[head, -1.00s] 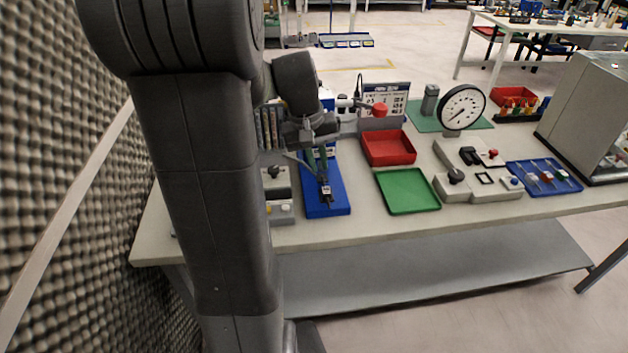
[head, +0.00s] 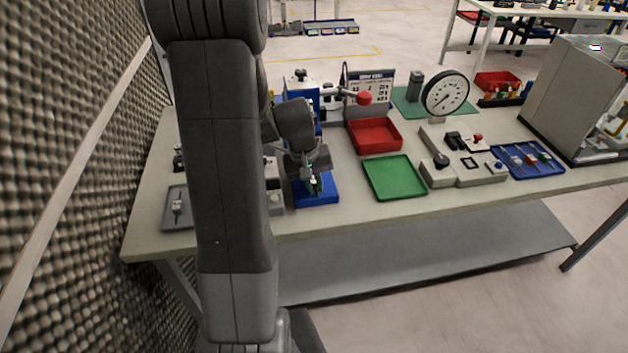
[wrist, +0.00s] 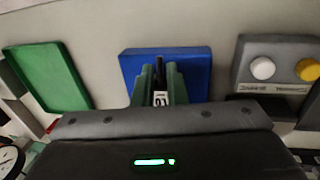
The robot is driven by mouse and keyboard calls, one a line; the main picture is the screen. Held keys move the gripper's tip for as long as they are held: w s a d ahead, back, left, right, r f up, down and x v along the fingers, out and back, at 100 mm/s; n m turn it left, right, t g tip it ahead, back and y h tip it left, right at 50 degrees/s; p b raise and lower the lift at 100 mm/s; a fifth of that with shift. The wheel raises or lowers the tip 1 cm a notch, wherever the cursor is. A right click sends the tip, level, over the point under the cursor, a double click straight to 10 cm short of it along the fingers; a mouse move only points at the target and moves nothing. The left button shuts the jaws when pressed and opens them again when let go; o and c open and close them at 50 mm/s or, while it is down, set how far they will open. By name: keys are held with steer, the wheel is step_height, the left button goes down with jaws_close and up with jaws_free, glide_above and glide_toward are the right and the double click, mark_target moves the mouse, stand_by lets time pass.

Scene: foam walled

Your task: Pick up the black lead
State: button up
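The black lead (wrist: 160,70) shows in the wrist view as a thin dark piece with a white-labelled part, standing out between the two green fingers of my gripper (wrist: 161,88). It is over the blue mat (wrist: 197,74). In the head view my gripper (head: 313,186) points down at the blue mat (head: 326,193), its fingertips low over it, and a small dark and white piece shows at the tips. The fingers are on both sides of the lead with a narrow gap. Whether they press on it I cannot tell. My wrist hides part of the mat.
The green tray (head: 394,178) lies right of the mat, with the red bin (head: 374,136) behind it. A grey tray (head: 177,207) is at the left. A grey control box (wrist: 280,65) with white and yellow knobs stands beside the mat. A foam wall (head: 80,180) is close on the left.

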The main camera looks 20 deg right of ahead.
steer(key=shift+s+d+f, duration=0.1)
steer(key=shift+d+f, duration=0.05)
steer(key=shift+f, duration=0.55)
steer(key=shift+c, duration=0.2)
jaws_close()
steer(key=shift+r, duration=0.1)
